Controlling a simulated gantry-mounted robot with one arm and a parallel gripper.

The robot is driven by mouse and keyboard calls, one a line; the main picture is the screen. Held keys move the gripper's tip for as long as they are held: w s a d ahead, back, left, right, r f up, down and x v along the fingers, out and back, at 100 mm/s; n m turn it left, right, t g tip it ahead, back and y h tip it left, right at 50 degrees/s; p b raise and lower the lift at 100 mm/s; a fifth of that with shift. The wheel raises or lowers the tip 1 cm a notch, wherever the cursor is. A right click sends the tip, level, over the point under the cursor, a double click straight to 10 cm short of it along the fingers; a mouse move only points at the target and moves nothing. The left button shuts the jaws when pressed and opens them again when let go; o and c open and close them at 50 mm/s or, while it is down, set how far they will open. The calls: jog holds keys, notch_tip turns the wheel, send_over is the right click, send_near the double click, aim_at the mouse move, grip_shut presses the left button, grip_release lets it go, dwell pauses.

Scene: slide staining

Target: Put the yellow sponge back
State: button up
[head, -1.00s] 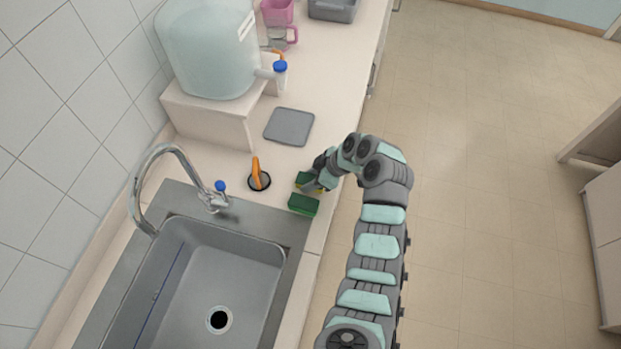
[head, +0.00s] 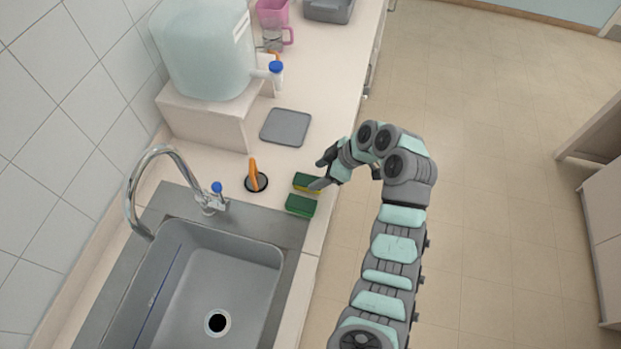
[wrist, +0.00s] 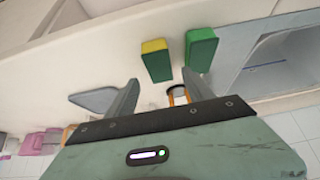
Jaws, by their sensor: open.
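The yellow sponge (head: 308,183) has a dark green face and a yellow edge. It lies on the counter behind the sink, next to a green sponge (head: 300,205). In the wrist view the yellow sponge (wrist: 156,60) and the green sponge (wrist: 201,48) lie side by side with a small gap, beyond my fingertips. My gripper (head: 319,172) is open and empty, just right of the yellow sponge at the counter's edge. One finger overlaps the sponge's right end in the head view; I cannot tell whether it touches.
The steel sink (head: 226,236) and its faucet (head: 160,160) are in front of the sponges. An orange-handled brush (head: 254,178) stands to their left. A grey pad (head: 286,127) lies behind, beside a water jug (head: 205,55) on a stand. Open floor lies to the right.

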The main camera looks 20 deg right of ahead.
jog(key=v, duration=0.5)
jog(key=shift+s+d+r, duration=0.1)
jog(key=shift+d+r, duration=0.1)
jog(key=shift+r, duration=0.15)
